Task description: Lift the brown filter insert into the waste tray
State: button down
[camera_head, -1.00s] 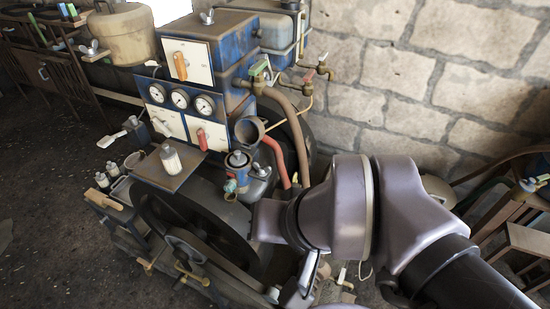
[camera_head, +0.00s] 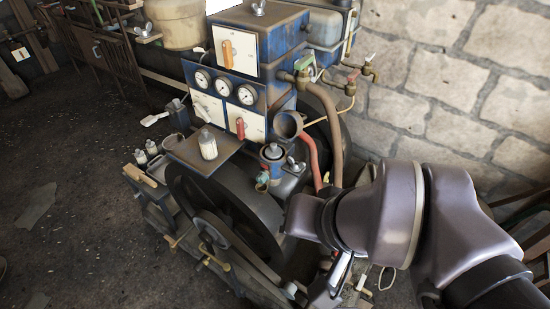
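I cannot make out the brown filter insert for sure. A blue cup-shaped housing (camera_head: 272,153) with a grey top stands at the engine's front right, beside a dark funnel (camera_head: 288,125). No thing in view is clearly the waste tray. A flat dark plate (camera_head: 190,155) with a white bottle (camera_head: 207,145) on it lies left of the housing. My gripper (camera_head: 330,286) is low, below and right of the housing and apart from it. It is partly hidden behind my arm, and its opening is not clear.
A large dark flywheel (camera_head: 225,205) and a belt guard sit under the plate. Small bottles (camera_head: 151,147) and a wooden-handled tool stand at the left. Red and brown hoses run behind the housing. A stone wall (camera_head: 440,80) closes the right; the floor (camera_head: 70,200) at left is mostly clear.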

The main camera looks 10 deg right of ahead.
aim_at(273, 153)
jog(key=i+j+z, duration=0.1)
jog(key=j, duration=0.2)
jog(key=i+j+z, duration=0.2)
jog(key=i+j, duration=0.15)
jog(key=j, duration=0.25)
jog(key=i+j, duration=0.15)
jog(key=j, duration=0.15)
jog(key=z, duration=0.05)
